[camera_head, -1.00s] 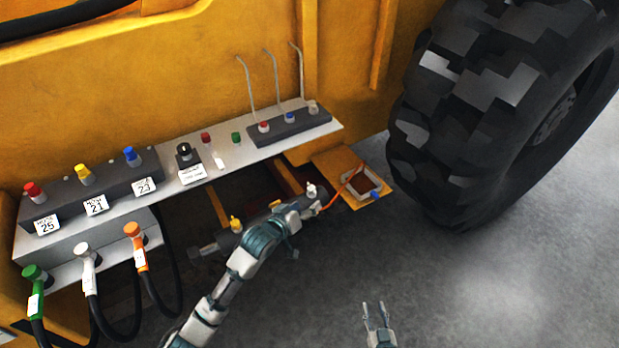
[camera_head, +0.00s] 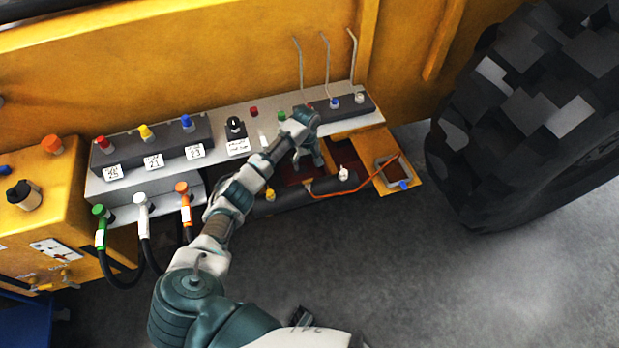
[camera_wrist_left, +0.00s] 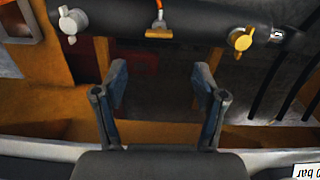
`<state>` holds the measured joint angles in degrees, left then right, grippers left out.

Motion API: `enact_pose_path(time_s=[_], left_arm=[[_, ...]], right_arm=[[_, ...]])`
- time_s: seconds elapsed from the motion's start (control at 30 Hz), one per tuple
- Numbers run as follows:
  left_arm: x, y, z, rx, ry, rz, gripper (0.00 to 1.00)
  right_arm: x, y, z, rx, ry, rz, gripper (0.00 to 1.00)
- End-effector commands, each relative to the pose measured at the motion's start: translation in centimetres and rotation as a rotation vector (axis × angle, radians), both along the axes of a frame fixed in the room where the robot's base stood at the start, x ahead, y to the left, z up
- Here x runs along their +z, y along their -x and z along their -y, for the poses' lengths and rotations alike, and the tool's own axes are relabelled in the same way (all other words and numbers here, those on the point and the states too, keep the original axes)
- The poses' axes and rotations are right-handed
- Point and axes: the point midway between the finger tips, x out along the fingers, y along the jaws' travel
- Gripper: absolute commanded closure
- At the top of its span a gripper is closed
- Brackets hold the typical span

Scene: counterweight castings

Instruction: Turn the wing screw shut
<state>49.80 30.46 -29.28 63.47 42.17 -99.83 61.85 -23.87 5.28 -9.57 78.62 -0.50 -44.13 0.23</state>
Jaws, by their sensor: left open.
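A black cylinder (camera_head: 322,186) lies low beneath the grey shelf. It carries a pale wing-shaped screw (camera_head: 344,173) at its right and a yellow one (camera_head: 270,194) at its left. In the left wrist view, the pale screw (camera_wrist_left: 71,23) is upper left and the yellow one (camera_wrist_left: 240,40) upper right. An orange cable (camera_head: 352,191) meets the cylinder between them, at a brass fitting (camera_wrist_left: 159,29). My left gripper (camera_head: 308,162) points down behind the cylinder. In the wrist view, it (camera_wrist_left: 160,78) is open and empty, apart from both screws.
The grey shelf (camera_head: 215,150) with knobs and labels overhangs the cylinder. An orange bracket (camera_head: 410,172) with a blue knob (camera_head: 404,184) stands to the right, before the big tyre (camera_head: 530,120). Hoses hang at left. Open floor (camera_head: 400,270) lies in front.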

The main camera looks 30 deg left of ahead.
Motion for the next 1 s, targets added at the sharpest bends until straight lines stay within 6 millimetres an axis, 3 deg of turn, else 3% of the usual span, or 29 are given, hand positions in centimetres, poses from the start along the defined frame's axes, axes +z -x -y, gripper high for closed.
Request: enact_pose_path(time_s=[0.03, 0.2, 0.4, 0.6, 0.87, 1.0], left_arm=[[-1.6, 0.1, 0.1, -0.001, -0.001, -0.004, 0.29], [-5.4, 0.1, 0.4, -0.002, -0.003, -0.001, 0.29], [-8.7, 0.0, 0.6, -0.004, -0.007, 0.0, 0.29], [-10.1, 0.0, 0.3, -0.003, -0.003, 0.002, 0.29], [-10.2, 0.0, 0.2, -0.002, -0.003, 0.003, 0.29], [-10.2, 0.0, 0.3, -0.003, -0.003, 0.003, 0.59]], right_arm=[[0.2, -0.4, 0.0, -0.001, -0.001, 0.004, 0.6], [1.9, -1.9, -0.1, -0.002, -0.005, 0.015, 0.6], [3.9, -3.1, -0.2, -0.005, -0.01, 0.023, 0.6], [5.1, -3.7, -0.4, -0.007, -0.006, 0.028, 0.6], [5.3, -3.7, -0.5, -0.008, -0.005, 0.027, 0.6], [5.2, -3.8, -0.5, -0.007, -0.007, 0.025, 0.6]])
